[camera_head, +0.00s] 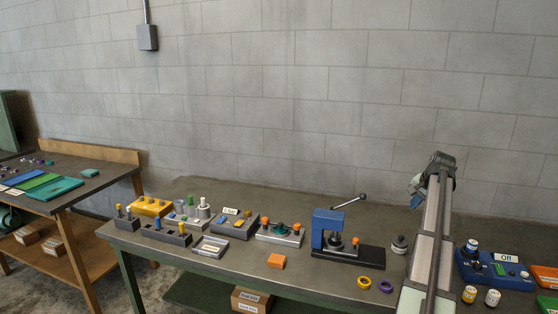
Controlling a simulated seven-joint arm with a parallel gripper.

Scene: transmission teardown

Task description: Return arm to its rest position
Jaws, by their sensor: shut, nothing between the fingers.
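My arm (432,235) rises from the bottom edge, right of centre, and reaches over the bench towards the wall. A dark joint (438,162) is at its far end, with a small blue-grey part (417,187) on its left side. I cannot make out gripper fingers there, and no held object shows. The arm covers a strip of the bench between the press and the blue control box.
Small jars (469,294) stand beside my arm.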

